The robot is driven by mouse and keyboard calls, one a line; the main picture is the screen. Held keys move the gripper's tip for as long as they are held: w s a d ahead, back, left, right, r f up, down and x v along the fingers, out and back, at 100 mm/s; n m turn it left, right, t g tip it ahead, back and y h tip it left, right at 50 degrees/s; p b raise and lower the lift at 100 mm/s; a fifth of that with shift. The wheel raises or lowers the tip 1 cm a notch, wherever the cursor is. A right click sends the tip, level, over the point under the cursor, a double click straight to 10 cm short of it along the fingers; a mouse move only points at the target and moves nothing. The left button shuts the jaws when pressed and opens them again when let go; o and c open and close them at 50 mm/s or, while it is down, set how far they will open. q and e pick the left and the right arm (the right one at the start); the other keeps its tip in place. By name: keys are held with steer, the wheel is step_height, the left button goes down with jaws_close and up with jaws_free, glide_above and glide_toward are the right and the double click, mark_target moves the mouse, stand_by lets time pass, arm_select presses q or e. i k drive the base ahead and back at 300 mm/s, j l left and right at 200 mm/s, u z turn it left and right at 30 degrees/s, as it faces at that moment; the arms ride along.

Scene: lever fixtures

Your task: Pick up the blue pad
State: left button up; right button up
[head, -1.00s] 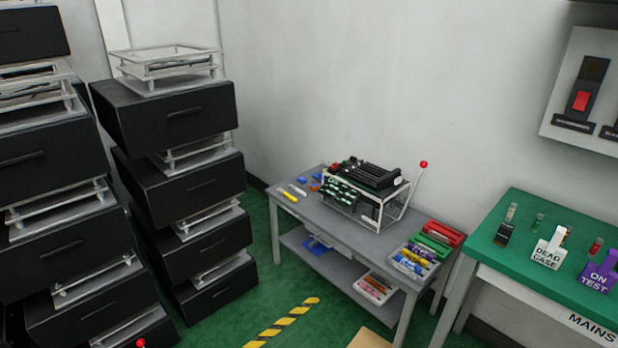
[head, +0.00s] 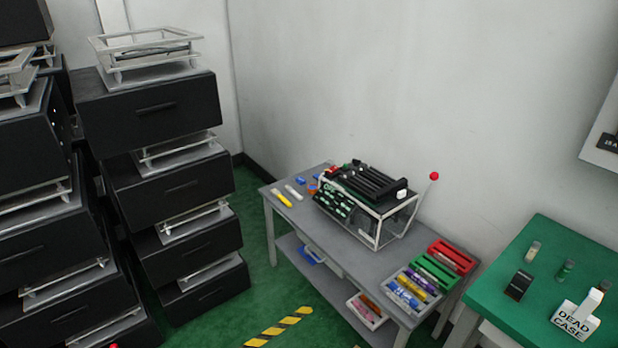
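A small blue block-like item (head: 300,181) lies on the grey table (head: 352,256) near its far left corner. A larger blue item (head: 313,254) shows on the lower shelf of the same table, partly hidden by the tabletop. I cannot tell which of these is the blue pad. Neither of my grippers is in view.
The table also holds a white-framed fixture (head: 368,203) with a red-ball lever (head: 434,176), and red, green and grey trays. Black drawer stacks (head: 150,109) stand left. A green table (head: 540,262) stands right. Green floor with a striped strip (head: 279,327) is open in front.

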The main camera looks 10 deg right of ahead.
mark_target(300, 180)
steer(key=i+l, duration=0.2)
steer(key=l, duration=0.15)
steer(key=i+l, duration=0.2)
steer(key=l+u, duration=0.1)
steer(key=u, duration=2.8)
steer(key=z, duration=2.85)
steer(key=i+j, duration=0.1)
steer(key=i+u, duration=0.05)
steer(key=i, duration=0.05)
